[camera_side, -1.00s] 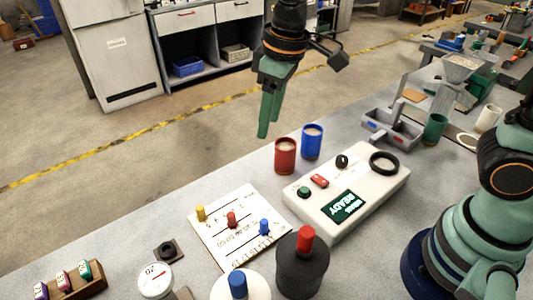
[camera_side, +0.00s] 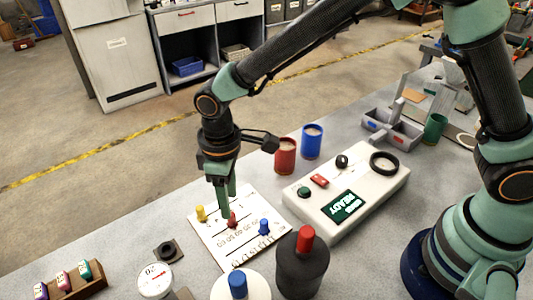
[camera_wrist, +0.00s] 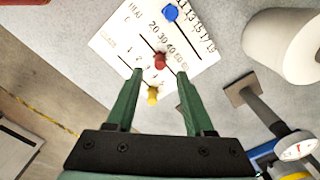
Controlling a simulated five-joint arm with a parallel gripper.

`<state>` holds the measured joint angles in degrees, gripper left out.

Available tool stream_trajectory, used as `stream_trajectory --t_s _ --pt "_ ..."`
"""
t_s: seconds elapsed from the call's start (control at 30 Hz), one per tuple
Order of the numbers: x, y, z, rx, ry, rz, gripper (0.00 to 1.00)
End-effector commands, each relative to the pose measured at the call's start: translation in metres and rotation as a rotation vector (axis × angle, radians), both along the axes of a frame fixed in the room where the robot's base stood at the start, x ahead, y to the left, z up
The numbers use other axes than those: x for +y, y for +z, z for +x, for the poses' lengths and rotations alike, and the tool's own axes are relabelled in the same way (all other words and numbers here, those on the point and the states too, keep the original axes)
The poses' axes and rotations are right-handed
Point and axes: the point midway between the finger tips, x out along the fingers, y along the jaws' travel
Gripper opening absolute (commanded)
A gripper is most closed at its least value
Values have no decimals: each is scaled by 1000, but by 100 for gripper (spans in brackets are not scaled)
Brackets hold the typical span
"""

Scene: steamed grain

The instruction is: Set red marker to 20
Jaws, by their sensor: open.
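A white scale board (camera_side: 210,238) lies on the bench with three slotted rows. The red marker (camera_side: 233,219) stands in the middle row, also seen in the wrist view (camera_wrist: 160,60). It sits near the middle of the printed 20-to-60 numbers; its exact reading is unclear. The yellow marker (camera_side: 201,213) and blue marker (camera_side: 264,227) stand in the outer rows. My gripper (camera_side: 226,214) points down at the red marker, partly hiding it in the side view. In the wrist view the open fingers (camera_wrist: 161,76) flank the red marker's near side, with gaps on both sides.
A white console (camera_side: 350,190) with a READY display stands right of the board. Red (camera_side: 286,156) and blue (camera_side: 312,141) cups stand behind.

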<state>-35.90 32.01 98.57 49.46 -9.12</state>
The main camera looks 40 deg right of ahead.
Motion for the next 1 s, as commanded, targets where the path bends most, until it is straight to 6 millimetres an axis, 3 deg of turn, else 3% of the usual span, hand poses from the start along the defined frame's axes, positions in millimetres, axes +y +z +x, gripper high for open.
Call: stream_trajectory --t_s 0.1,0.3,0.67,0.73,0.8,0.83,1.0 --pt "-1 -21 -1 4 -1 -2 53" --pt "0 -41 0 1 -1 -1 53" --pt "0 -46 0 -1 -1 1 53" --pt "0 -46 0 -1 -1 1 34" --pt "0 -45 0 -1 -1 1 7" --pt "0 -45 0 -1 -1 1 0" --pt "0 -45 0 -1 -1 1 0"
